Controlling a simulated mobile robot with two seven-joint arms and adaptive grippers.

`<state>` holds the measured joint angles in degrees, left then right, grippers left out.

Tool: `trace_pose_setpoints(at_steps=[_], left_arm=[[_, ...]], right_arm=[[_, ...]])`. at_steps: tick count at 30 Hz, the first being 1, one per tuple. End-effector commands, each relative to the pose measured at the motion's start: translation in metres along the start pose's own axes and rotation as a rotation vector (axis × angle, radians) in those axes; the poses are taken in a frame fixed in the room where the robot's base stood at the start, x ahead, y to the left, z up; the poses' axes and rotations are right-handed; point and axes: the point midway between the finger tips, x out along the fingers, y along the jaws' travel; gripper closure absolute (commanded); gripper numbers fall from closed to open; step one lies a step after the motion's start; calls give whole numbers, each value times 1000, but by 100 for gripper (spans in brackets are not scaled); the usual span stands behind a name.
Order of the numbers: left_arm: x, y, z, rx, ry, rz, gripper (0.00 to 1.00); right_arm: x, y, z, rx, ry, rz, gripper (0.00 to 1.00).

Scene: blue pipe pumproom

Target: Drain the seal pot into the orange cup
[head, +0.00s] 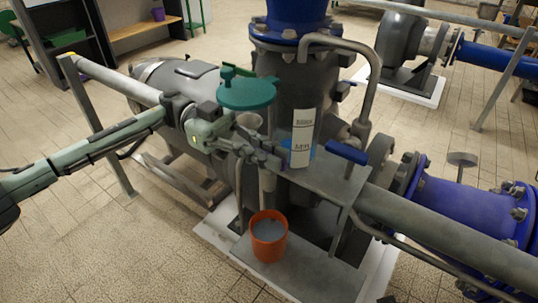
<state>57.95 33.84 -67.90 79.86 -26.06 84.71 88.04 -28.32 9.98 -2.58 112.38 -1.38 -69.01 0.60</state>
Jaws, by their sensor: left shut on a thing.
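The seal pot (303,120) looks like a clear cylinder with a white label marked at top and bottom; blue shows low behind the label. It stands on a grey bracket plate. The orange cup (268,246) stands upright below, on the grey base plate, with greyish contents visible inside. My left gripper (268,157) reaches in from the left, just left of the pot and above the cup. It is shut on a small part beside the pot; the fingers hide what it is. A blue lever handle (347,152) sits right of the pot. My right gripper is out of view.
A teal round disc with a knob (246,93) is above my left gripper, with a small grey funnel (249,121) under it. A bent grey pipe (372,75) and blue flanged pipe (465,205) crowd the right. Tiled floor lies open at lower left.

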Motion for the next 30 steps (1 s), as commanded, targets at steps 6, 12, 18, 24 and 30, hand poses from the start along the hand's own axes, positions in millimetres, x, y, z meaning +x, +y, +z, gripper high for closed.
trace_pose_setpoints(at_steps=[6, 12, 18, 24, 30], left_arm=[[1, 1, 0, -1, 1, 18, 100], [1, 1, 0, -1, 1, 19, 100], [1, 1, 0, -1, 1, 18, 75], [1, 0, 0, -1, 0, 16, 69], [-3, 0, 0, -1, 0, 14, 69]], right_arm=[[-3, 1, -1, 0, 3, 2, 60], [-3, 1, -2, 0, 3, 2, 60], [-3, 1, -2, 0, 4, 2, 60], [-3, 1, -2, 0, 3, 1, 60], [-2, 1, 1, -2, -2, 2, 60]])
